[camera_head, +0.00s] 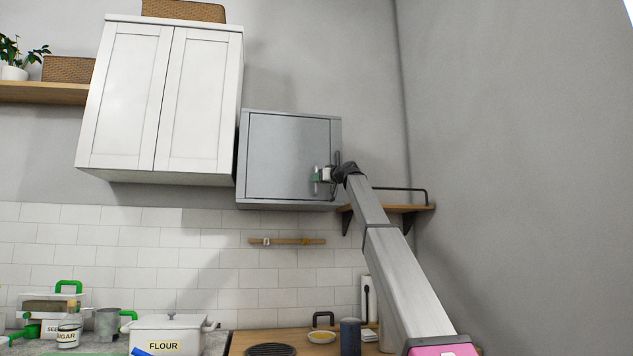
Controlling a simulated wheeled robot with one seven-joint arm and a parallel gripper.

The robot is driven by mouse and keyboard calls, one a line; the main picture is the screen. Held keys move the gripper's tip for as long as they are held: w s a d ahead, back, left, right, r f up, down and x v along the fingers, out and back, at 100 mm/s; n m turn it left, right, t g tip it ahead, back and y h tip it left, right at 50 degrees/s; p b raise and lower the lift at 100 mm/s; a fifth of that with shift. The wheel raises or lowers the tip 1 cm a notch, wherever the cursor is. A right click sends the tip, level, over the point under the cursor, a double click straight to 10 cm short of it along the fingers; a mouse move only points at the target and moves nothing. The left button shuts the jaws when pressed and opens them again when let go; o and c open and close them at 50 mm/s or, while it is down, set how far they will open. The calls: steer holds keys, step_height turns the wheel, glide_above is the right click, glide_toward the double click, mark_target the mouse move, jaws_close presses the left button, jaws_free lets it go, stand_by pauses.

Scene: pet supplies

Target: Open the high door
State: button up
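A grey metal wall cabinet (240,160) hangs high on the wall, right of a white two-door cabinet (160,95). Its square grey door (285,150) looks shut and flush with the frame. A dark vertical bar, perhaps the handle (338,158), shows at the door's right side, partly hidden by my wrist. My gripper (317,178) is at the lower right of the door, in front of its face. The fingers are small and partly hidden, so I cannot tell whether they are open, or whether they touch the door or handle.
A wooden shelf (405,208) with a dark rail is right of the grey cabinet, close behind my arm. A wooden rail (287,241) is on the tiles below. The counter holds a flour box (165,334), jars and cups. The side wall (520,150) stands at right.

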steer(key=shift+x, duration=1.05)
jaws_close()
steer(key=shift+s, duration=0.1)
steer(key=shift+s, duration=0.1)
